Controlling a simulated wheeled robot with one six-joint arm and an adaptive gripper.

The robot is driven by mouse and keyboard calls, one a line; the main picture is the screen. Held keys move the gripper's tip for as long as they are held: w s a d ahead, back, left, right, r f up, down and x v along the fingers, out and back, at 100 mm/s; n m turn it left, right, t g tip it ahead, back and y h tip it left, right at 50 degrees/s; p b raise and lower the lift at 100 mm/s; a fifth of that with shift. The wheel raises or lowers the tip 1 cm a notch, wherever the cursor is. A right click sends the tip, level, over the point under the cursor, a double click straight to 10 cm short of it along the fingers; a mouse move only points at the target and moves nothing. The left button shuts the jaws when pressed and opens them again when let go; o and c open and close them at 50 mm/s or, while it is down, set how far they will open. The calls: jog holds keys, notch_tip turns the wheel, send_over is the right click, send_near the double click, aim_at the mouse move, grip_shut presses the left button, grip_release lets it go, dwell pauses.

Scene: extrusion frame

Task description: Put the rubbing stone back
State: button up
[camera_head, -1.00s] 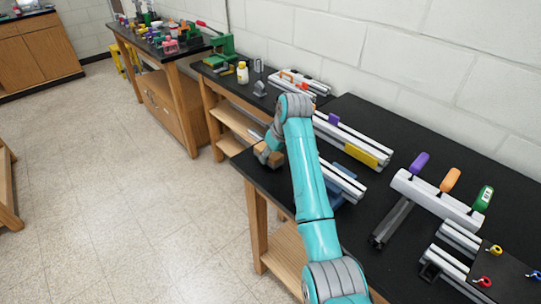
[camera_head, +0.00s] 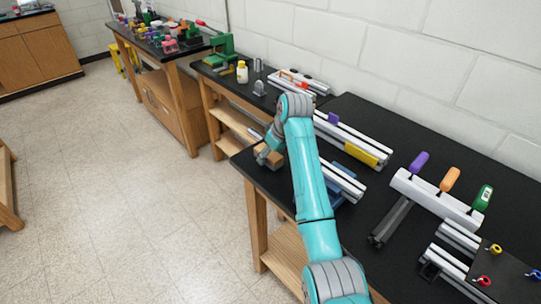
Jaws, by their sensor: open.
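My turquoise arm reaches over the near black bench, and my gripper (camera_head: 264,157) is low over its left edge. The gripper is open. A small tan block (camera_head: 263,149) shows right beside the fingers. I cannot tell whether it touches them, and part of it is hidden. I cannot identify the rubbing stone for certain at this size.
Aluminium extrusions with a yellow block (camera_head: 361,154) and a purple block (camera_head: 334,118) lie right of my arm. A rack (camera_head: 433,198) holds purple, orange and green handles. A white bottle (camera_head: 242,72) stands on the farther bench.

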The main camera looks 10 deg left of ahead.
jog(key=v, duration=1.1)
jog(key=shift+r, duration=0.1)
